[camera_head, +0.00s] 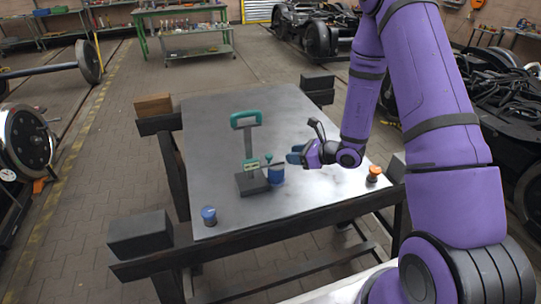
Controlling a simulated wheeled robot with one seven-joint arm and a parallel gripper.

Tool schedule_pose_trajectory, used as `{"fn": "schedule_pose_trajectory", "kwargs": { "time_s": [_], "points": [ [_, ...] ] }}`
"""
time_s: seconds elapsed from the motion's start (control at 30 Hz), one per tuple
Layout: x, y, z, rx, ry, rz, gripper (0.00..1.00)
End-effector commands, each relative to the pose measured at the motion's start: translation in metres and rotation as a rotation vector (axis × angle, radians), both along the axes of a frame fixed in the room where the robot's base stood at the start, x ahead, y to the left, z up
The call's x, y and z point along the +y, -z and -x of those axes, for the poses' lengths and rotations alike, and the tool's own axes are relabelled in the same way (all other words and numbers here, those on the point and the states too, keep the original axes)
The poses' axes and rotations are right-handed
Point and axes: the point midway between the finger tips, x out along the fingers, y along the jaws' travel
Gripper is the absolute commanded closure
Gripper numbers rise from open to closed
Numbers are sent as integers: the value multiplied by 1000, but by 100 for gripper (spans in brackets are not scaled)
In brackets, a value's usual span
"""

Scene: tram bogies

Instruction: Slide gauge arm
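A gauge stands on the metal table (200,130). It has a dark block base (251,184), an upright grey post and a green loop handle (246,119) on top. A small green-yellow tag (251,164) sits low on the post. A blue cylinder with a small green top (276,174) stands against the right side of the base. I cannot tell which of these parts is the sliding gauge arm. My gripper (295,153) points left, just right of the blue cylinder and apart from it. Its two blue fingertips look slightly apart, with nothing visible between them.
A blue-capped cylinder (209,215) stands at the table's front left corner. An orange-topped piece (374,174) stands near the right edge. Dark blocks (140,234) sit on the frame around the table. The table's back and left are clear. Wheelsets and bogies stand around on the floor.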

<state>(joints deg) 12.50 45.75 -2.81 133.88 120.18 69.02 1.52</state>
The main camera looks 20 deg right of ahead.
Motion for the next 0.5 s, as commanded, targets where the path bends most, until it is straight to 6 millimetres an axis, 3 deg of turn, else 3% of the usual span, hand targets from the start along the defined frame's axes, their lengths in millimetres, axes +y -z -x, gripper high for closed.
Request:
{"fn": "schedule_pose_trajectory", "kwargs": {
  "time_s": [0.5],
  "points": [
    [55, 31, -54, -1, -6, 1, 63]
  ]
}}
